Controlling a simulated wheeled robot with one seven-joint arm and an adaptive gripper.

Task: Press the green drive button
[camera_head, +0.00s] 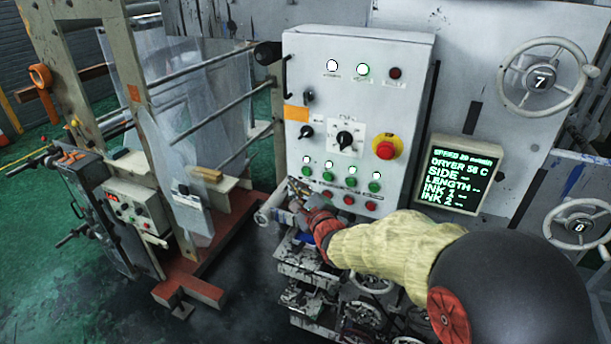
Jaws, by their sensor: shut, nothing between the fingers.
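A white control box (355,110) stands in the middle of the picture. A row of green buttons crosses its lower part, from the leftmost green button (307,171) to the rightmost green button (374,187), each with a lit white lamp above it. Their labels are too small to read, so I cannot tell which is the drive button. My gripper (297,187) is shut and empty at the box's lower left, just below the leftmost green button. I cannot tell whether it touches the panel. It may hide a red button at the left end of the lower row.
Red buttons (348,200) sit below the green row. A red mushroom stop button (385,150) on yellow is above right. Black rotary knobs (345,138) are higher up. A green-text display (461,174) and handwheel 7 (541,78) are at the right, film rollers (205,105) at the left.

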